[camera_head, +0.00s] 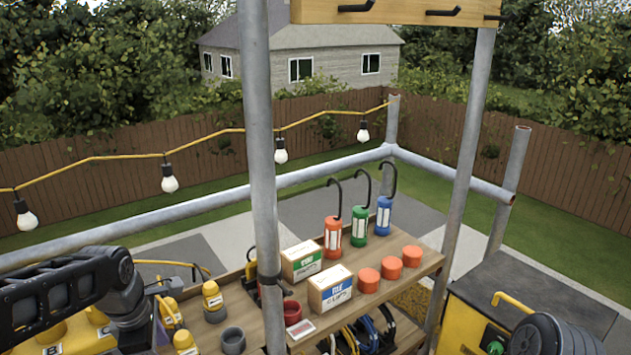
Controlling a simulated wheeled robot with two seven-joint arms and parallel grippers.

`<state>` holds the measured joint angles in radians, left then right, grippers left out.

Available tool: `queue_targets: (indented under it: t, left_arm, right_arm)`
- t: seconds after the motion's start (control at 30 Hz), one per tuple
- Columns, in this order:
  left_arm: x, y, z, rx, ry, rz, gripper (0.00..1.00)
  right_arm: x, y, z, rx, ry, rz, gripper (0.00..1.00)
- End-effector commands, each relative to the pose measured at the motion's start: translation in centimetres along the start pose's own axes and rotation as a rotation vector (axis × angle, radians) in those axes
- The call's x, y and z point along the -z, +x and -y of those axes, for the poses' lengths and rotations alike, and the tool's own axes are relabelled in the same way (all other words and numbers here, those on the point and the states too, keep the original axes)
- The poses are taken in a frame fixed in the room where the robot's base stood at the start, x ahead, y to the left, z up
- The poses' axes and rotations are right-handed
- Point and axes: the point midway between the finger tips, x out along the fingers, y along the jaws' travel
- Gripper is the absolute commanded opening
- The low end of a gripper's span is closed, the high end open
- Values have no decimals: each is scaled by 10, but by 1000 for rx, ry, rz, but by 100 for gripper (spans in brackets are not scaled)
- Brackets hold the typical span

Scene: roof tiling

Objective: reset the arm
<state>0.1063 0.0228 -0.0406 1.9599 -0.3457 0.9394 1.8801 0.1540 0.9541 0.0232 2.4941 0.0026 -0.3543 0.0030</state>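A black jointed arm (70,285), apparently my left one, comes in from the left edge. It bends down at a rounded joint and passes in front of yellow items at the lower left. No gripper fingers show on it. A black ribbed round part (555,335) sits at the lower right corner; I cannot tell whether it is part of my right arm. My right gripper does not show.
A wooden shelf (415,275) holds boxes (330,290), orange-red pucks (391,267) and red, green and blue hooked lanterns (357,227). Grey metal poles (262,150) stand close in front. A yellow-and-black cabinet (540,290) is at right. A bulb string (169,180) hangs behind.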

Motion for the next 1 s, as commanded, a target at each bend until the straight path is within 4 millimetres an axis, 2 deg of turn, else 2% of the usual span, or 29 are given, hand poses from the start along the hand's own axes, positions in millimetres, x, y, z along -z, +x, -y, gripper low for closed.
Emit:
queue_targets:
  t: [0.13,0.23,0.33,0.43,0.47,0.5,0.57,0.6,0.7,0.83,0.9,1.0]
  left_arm:
    - [-22,18,-13,-84,254,54,49]
    - [-45,44,-17,-149,492,90,49]
    - [-75,87,-10,-223,792,121,49]
    - [-105,142,15,-289,1102,138,49]
    - [-113,160,27,-303,1190,142,49]
    - [-122,184,47,-319,1307,145,49]
    - [-133,218,84,-327,1459,152,49]
    - [-137,237,110,-323,1541,159,49]
    - [-140,273,178,-274,1664,202,49]
    - [-138,295,254,-164,1677,299,49]
    - [-137,300,282,-113,1678,346,49]
    - [-136,305,307,-70,1679,387,49]
  right_arm:
    - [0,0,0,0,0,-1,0]
    - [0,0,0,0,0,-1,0]
    - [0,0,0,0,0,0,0]
    - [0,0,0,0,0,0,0]
    - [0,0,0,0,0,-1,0]
    - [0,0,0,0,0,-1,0]
    - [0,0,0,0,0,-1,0]
    - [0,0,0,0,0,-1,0]
    - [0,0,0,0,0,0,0]
    - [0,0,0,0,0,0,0]
    - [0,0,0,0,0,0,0]
    - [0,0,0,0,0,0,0]
